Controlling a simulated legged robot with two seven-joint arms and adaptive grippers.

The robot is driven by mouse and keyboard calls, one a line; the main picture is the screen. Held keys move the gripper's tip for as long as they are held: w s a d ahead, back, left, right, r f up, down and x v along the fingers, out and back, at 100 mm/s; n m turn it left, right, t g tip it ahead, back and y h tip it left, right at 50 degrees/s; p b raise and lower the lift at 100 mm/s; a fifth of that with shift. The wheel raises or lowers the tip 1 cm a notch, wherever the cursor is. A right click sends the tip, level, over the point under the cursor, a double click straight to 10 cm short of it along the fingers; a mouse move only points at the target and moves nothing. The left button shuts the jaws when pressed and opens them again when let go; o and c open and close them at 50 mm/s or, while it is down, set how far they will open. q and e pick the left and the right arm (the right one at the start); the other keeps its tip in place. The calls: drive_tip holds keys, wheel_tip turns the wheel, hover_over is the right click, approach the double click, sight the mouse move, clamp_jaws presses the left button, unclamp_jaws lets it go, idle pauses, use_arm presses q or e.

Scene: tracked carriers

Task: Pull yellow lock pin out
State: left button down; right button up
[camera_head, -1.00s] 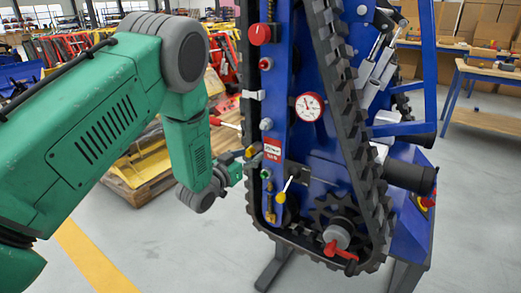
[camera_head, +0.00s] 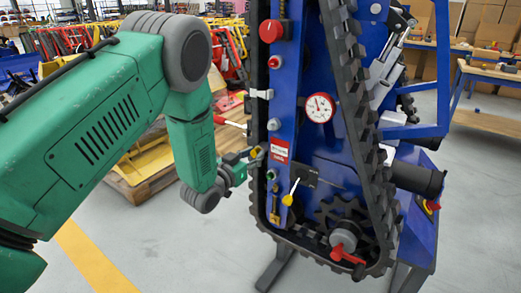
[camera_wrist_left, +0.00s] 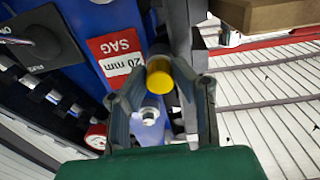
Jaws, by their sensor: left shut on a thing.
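The yellow lock pin (camera_wrist_left: 159,82) shows in the left wrist view as a short yellow cylinder with a dark end. It lies between the fingers of my left gripper (camera_wrist_left: 160,100), which is shut on it. In the head view my left gripper (camera_head: 243,163) is at the left edge of the blue tracked carrier (camera_head: 285,100), beside the red label. The pin is small there and partly hidden by the fingers. I cannot tell how far it sits in its hole. My right gripper is not in view.
The red "20 mm SAG" label (camera_wrist_left: 121,58) is close to the fingers. The black track (camera_head: 350,110) runs along the carrier. The floor at the lower left is clear.

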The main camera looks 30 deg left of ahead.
use_arm(q)
drive_tip(key=shift+s+d, duration=0.2)
drive_tip(key=shift+s, duration=0.4)
drive_tip(key=shift+s+a+p, duration=0.35)
drive_tip(key=shift+s+a, duration=0.05)
drive_tip(key=shift+s, duration=0.8)
drive_tip(key=shift+s+a+p, duration=0.2)
drive_tip(key=shift+s+p, duration=0.55)
drive_tip(key=shift+s, duration=1.65)
drive_tip(key=shift+s+a+p, duration=0.1)
drive_tip(key=shift+s+p, duration=0.3)
drive_tip(key=shift+s, duration=1.35)
